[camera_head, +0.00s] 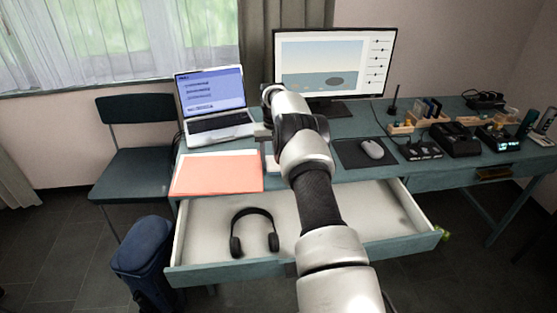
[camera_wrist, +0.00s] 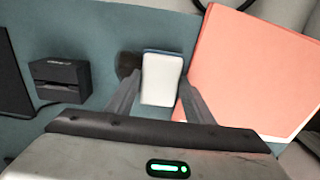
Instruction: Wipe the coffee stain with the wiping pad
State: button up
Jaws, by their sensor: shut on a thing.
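The wiping pad (camera_wrist: 162,80) is a white block with a blue edge, held between the two fingers of my gripper (camera_wrist: 158,92) in the wrist view. The coffee stain (camera_wrist: 127,63) is a dark brown patch on the blue-green desk top (camera_wrist: 110,25). It shows just left of the pad, partly hidden by the pad and the left finger. I cannot tell whether the pad touches the desk. In the head view my arm reaches over the open drawer to the desk, and the stain cannot be made out there.
A salmon folder (camera_wrist: 245,65) lies close to the right finger in the wrist view; it also shows in the head view (camera_head: 217,173). A small black box (camera_wrist: 60,72) stands left of the stain. The laptop (camera_head: 215,113), monitor (camera_head: 335,65), mouse (camera_head: 372,149) and open drawer (camera_head: 205,218) surround the arm.

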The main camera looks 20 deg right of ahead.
jog(key=shift+s+d+f, duration=0.1)
jog(key=shift+s+d, duration=0.25)
jog(key=shift+d, duration=0.9)
jog(key=shift+s+d, duration=0.4)
jog(key=shift+d, duration=0.85)
jog(key=shift+s+d+f, duration=0.1)
jog(key=shift+s+d, duration=0.25)
jog(key=shift+d, duration=0.9)
jog(key=shift+w+a, duration=0.35)
jog(key=shift+a, duration=0.9)
jog(key=shift+w+a, duration=0.35)
jog(key=shift+a, duration=0.95)
jog(key=shift+w+a, duration=0.35)
jog(key=shift+a, duration=0.9)
jog(key=shift+r, duration=0.1)
jog(key=shift+r+p, duration=1.6)
jog(key=shift+r, duration=1.4)
notch_tip(320, 180, up, 3)
jog(key=p, duration=0.2)
jog(key=shift+p, duration=0.3)
